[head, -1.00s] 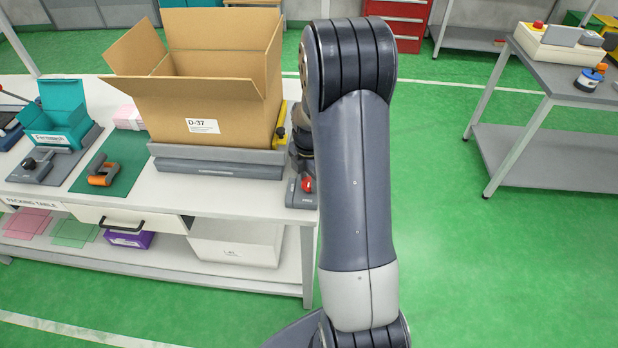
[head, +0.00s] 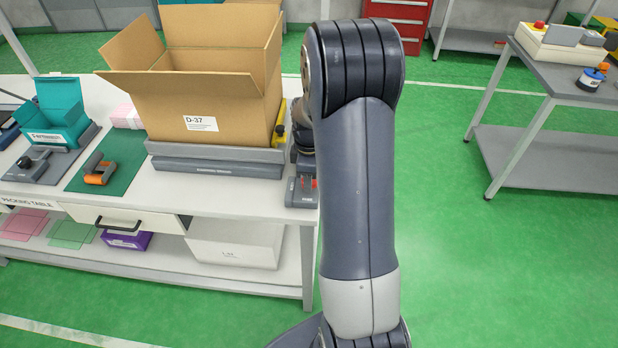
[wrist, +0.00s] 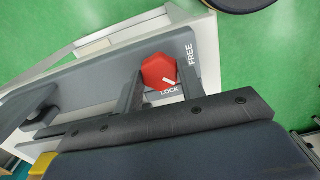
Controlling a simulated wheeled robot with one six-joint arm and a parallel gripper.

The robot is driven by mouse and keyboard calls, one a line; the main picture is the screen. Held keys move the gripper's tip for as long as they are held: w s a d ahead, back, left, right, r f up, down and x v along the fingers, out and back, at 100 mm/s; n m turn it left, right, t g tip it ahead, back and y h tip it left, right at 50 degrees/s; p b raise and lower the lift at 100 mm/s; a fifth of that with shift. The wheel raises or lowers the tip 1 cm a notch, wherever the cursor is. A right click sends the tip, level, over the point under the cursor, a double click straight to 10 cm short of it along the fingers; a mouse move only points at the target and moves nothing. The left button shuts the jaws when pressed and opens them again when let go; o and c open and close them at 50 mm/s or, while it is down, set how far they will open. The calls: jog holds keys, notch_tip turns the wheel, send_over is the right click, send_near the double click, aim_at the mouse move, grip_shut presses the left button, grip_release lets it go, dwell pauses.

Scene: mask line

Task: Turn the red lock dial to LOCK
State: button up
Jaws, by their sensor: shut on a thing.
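The red lock dial (wrist: 158,70) shows in the wrist view on a grey plate (wrist: 85,88). It sits between the two fingers of my gripper (wrist: 160,84), which are shut on it. A white pointer line on the dial points toward the side with the printed words LOCK and FREE. It looks to lie nearer LOCK, but its exact alignment is hard to tell. In the head view only a sliver of the red dial (head: 314,183) shows at the table's right end, mostly hidden by my gripper and arm.
An open cardboard box (head: 215,105) stands on a grey platform (head: 215,168) left of the dial. A teal box (head: 50,120) and an orange-handled tool (head: 97,170) lie further left on the packing table (head: 160,200).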

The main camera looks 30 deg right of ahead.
jog(key=m, duration=0.4)
jog(key=shift+m+b, duration=0.3)
jog(key=shift+b, duration=0.05)
jog(key=shift+m, duration=2)
jog(key=o, duration=1)
notch_tip(320, 180, up, 11)
jog(key=shift+f, duration=0.1)
notch_tip(320, 180, down, 11)
